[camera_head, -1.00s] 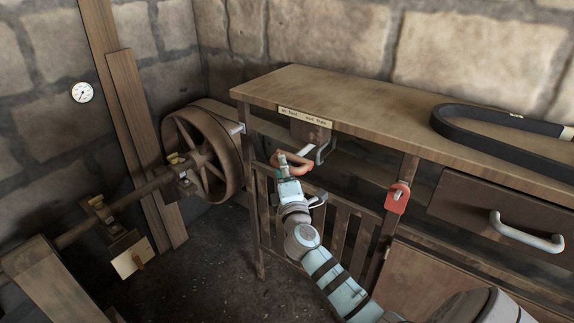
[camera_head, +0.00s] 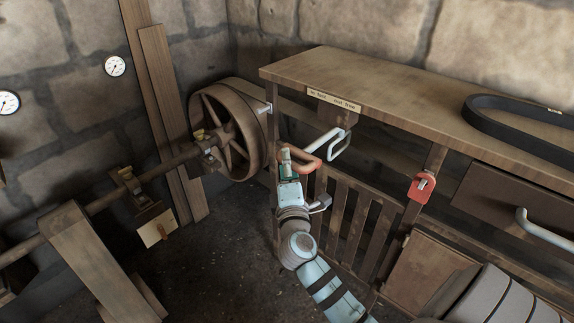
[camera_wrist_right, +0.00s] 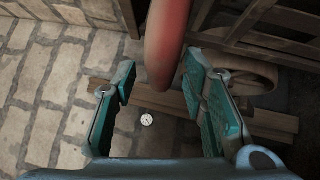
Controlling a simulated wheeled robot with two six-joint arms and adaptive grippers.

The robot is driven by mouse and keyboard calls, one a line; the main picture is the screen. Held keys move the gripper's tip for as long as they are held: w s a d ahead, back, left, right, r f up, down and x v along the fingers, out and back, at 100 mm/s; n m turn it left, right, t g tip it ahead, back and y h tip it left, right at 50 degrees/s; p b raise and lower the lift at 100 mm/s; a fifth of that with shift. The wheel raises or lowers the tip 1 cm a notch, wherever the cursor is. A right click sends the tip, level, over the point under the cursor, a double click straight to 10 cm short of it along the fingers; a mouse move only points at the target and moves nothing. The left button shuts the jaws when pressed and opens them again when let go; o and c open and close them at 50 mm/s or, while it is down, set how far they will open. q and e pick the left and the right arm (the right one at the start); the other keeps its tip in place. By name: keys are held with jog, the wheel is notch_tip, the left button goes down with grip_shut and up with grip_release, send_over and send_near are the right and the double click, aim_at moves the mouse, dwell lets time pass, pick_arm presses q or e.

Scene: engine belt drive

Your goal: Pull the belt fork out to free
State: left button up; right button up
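The belt fork shows as a pale rod (camera_head: 323,142) reaching out from under the bench, with an orange-red grip (camera_head: 313,161) at its near end. My right gripper (camera_head: 289,153) is at this grip. In the right wrist view the red grip (camera_wrist_right: 165,45) lies between the fingers of my right gripper (camera_wrist_right: 158,80), close to the finger at right. A gap shows at the finger at left, so the fingers look open around the grip. A worded plate (camera_head: 335,100) is on the bench edge above. My left gripper is not in view.
A large belt pulley (camera_head: 228,130) on a shaft stands left of the bench (camera_head: 380,85). A slatted guard (camera_head: 350,225) is below the bench top. A red tag (camera_head: 422,187) hangs on a leg, and a black belt (camera_head: 520,135) lies on top.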

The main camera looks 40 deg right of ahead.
jog(key=shift+s, duration=0.1)
jog(key=v, duration=0.7)
jog(key=shift+a, duration=0.15)
jog(key=shift+s, duration=0.1)
